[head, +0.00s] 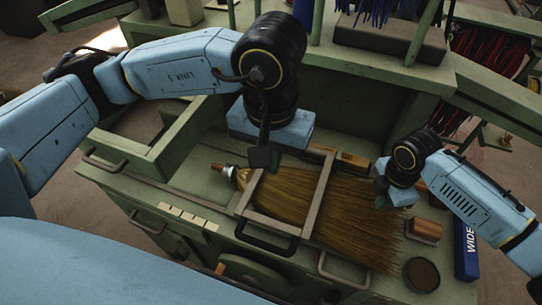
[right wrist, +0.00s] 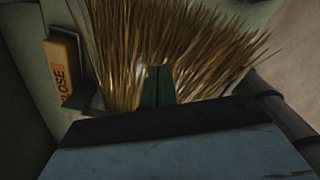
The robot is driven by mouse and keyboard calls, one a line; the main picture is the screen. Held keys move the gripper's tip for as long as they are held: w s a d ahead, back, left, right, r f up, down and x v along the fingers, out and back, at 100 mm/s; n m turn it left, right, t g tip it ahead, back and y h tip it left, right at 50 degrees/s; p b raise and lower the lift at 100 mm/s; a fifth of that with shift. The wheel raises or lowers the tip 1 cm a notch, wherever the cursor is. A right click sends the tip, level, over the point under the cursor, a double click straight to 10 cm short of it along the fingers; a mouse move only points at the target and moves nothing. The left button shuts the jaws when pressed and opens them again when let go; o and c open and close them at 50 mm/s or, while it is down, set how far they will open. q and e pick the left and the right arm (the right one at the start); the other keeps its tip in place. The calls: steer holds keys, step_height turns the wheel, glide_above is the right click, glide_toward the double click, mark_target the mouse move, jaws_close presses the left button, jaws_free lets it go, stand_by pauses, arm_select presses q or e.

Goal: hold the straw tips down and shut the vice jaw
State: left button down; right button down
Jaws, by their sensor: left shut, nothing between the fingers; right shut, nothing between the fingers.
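The broom's straw (head: 350,222) lies flat on the green bench, fanning out to the right; it fills much of the right wrist view (right wrist: 190,45). A vice-like frame with two pale bars (head: 318,195) crosses the straw, with a black handle (head: 266,240) at its front. My left gripper (head: 262,158) is shut and empty at the back end of the left bar; I cannot tell whether it touches. My right gripper (head: 381,190) is shut and empty at the back of the straw tips. Its green fingers (right wrist: 157,86) show against the straw; contact is unclear.
A box labelled "CLOSE" (right wrist: 64,72) stands beside the straw. A wooden block (head: 425,231), a round dark tin (head: 421,274) and a blue box (head: 466,250) sit at the bench's right end. A raised green shelf runs behind, and an open tray (head: 150,160) is at left.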

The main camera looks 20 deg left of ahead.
steer(key=shift+r+p, duration=1.65)
steer(key=shift+r, duration=0.1)
step_height(320, 180, up, 2)
steer(key=shift+r, duration=0.1)
step_height(320, 180, up, 13)
steer(key=b, duration=0.1)
steer(key=shift+r, duration=0.15)
